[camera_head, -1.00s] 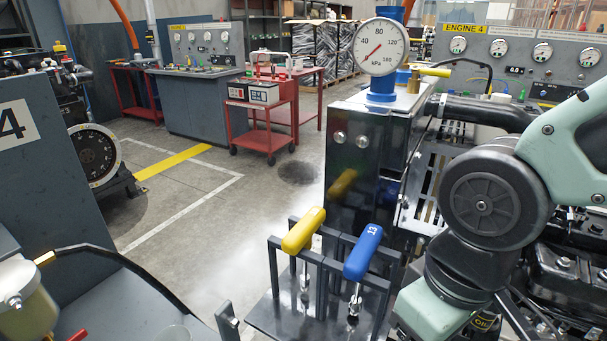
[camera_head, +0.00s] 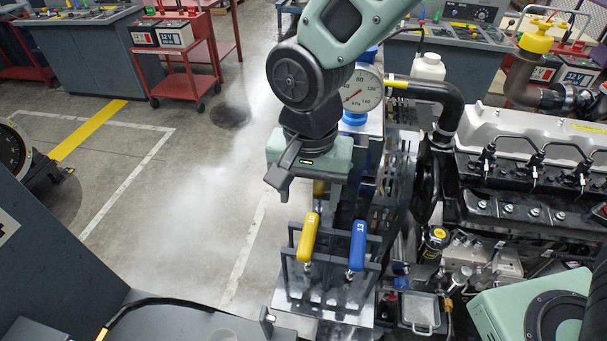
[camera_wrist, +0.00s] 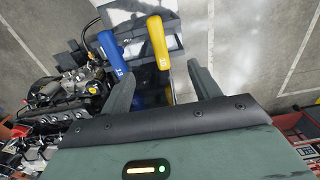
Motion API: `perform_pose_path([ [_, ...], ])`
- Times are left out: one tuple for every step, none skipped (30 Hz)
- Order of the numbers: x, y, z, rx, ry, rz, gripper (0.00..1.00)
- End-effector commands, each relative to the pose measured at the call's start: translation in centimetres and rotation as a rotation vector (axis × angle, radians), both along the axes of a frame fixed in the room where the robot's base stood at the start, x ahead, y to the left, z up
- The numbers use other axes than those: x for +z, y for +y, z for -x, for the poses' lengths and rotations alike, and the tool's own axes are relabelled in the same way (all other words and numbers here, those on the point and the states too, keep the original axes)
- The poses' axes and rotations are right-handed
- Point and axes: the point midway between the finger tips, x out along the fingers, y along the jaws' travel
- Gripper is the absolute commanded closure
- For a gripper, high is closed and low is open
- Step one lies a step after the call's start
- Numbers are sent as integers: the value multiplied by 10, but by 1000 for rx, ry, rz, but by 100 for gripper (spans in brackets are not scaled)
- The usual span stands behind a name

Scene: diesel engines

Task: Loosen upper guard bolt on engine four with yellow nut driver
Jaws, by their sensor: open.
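The yellow nut driver (camera_head: 308,238) stands upright, handle up, in the left slot of a dark rack (camera_head: 331,308). A blue driver marked 13 (camera_head: 358,246) stands to its right. In the wrist view the yellow handle (camera_wrist: 157,42) shows just beyond the space between my fingers, and the blue handle (camera_wrist: 111,52) is at the left finger. My gripper (camera_head: 295,188) is open and empty, above and behind the rack, apart from the yellow handle; it also shows in the wrist view (camera_wrist: 163,70). A dark slotted guard (camera_head: 390,185) is beside the engine; I cannot make out its upper bolt.
A pressure gauge (camera_head: 361,90) on a blue fitting stands behind the rack, close to my arm. The engine (camera_head: 520,180) and a black pipe (camera_head: 430,92) fill the right. A grey panel (camera_head: 50,250) is at the lower left. Open floor lies left of the rack.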

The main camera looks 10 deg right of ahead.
Motion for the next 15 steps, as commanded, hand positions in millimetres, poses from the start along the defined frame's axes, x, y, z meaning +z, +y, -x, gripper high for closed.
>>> perform_pose_path([
  [-3, 0, 0, 0, 0, 0, 38],
  [-5, 0, 0, 0, 0, 0, 38],
  [-7, 0, 0, 1, 0, 0, 38],
  [-9, 0, 0, 1, 0, 0, 38],
  [-11, 0, 0, 1, 0, 0, 38],
  [-13, 0, 0, 1, 1, 1, 38],
  [-16, 0, 0, 2, 1, 1, 38],
  [-18, 0, 0, 2, 1, 1, 38],
  [-22, 0, 0, 2, 1, 1, 38],
  [-25, 0, 0, 2, 1, 1, 38],
  [-27, 0, 0, 2, 1, 1, 38],
  [-31, 0, 0, 2, 1, 1, 38],
  [-34, 0, 0, 2, 1, 0, 38],
  [-37, 0, 0, 2, 1, 0, 38],
  [-41, 0, 0, 2, 1, 0, 38],
])
